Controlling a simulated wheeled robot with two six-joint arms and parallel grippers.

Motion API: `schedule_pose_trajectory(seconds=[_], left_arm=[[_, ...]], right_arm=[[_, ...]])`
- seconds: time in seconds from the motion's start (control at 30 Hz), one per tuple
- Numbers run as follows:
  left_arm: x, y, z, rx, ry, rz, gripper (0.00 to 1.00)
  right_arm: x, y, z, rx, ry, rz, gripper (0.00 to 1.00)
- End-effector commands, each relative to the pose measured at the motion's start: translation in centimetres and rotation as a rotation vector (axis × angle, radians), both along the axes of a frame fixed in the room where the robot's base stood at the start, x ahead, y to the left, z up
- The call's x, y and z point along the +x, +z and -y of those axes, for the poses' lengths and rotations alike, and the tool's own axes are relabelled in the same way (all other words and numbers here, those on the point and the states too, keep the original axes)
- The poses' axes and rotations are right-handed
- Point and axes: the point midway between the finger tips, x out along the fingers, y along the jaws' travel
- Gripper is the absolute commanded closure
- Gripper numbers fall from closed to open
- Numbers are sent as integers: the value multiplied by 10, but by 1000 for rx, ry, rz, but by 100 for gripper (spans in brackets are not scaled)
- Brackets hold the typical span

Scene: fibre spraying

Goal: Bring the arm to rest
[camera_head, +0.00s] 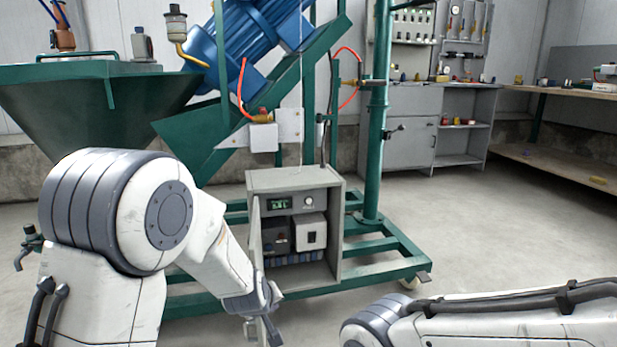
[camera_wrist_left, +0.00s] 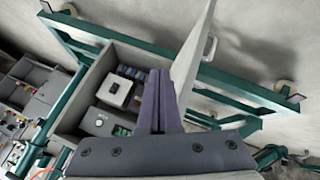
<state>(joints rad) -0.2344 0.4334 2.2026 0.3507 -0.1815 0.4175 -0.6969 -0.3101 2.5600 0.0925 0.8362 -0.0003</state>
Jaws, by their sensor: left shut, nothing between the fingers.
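My left arm (camera_head: 110,215) comes in from the left, bent at its elbow and reaching down to the front of the grey control cabinet. My left gripper (camera_head: 265,328) is low, in front of the cabinet's open door. In the left wrist view the gripper's fingers (camera_wrist_left: 157,100) are together with nothing between them. There they overlap the cabinet and the pale open door (camera_wrist_left: 193,65); I cannot tell whether they touch the door. My right arm (camera_head: 500,318) lies across the bottom right of the head view; its gripper is out of view.
The grey cabinet (camera_head: 333,180) stands open on a green wheeled frame (camera_head: 395,243), with modules inside. A green hopper (camera_head: 75,100) and blue motor (camera_head: 250,40) are above and left. Grey storage cabinets (camera_head: 410,135) and a wooden bench (camera_head: 570,165) are farther back. The right floor is clear.

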Motion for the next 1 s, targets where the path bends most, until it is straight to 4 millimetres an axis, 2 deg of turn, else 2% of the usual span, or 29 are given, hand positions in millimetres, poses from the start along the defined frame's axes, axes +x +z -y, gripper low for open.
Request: schedule_pose_trajectory(seconds=[0.03, 0.1, 0.2, 0.4, 0.63, 0.67, 0.7, 1.0], left_arm=[[-22, 6, -16, 44, -53, -43, 100], [-50, 9, -31, 102, -132, -106, 100], [-85, 11, -49, 163, -217, -179, 100], [-141, 14, -75, 253, -355, -293, 100], [-196, 16, -98, 328, -483, -402, 100], [-201, 20, -97, 335, -500, -411, 100], [-201, 33, -87, 336, -529, -408, 100], [-228, 87, -35, 350, -711, -424, 100]], right_arm=[[0, 0, 0, 0, 0, 0, 50], [0, 0, 0, 0, 0, 0, 50], [0, 0, 0, 0, 0, 0, 50], [0, 0, 0, 0, 0, 0, 50], [0, 0, 0, 0, 0, 0, 50], [0, 3, 0, -1, 0, -1, 50], [0, 13, 0, -1, 0, -1, 50], [0, 51, 0, 0, 0, 0, 50]])
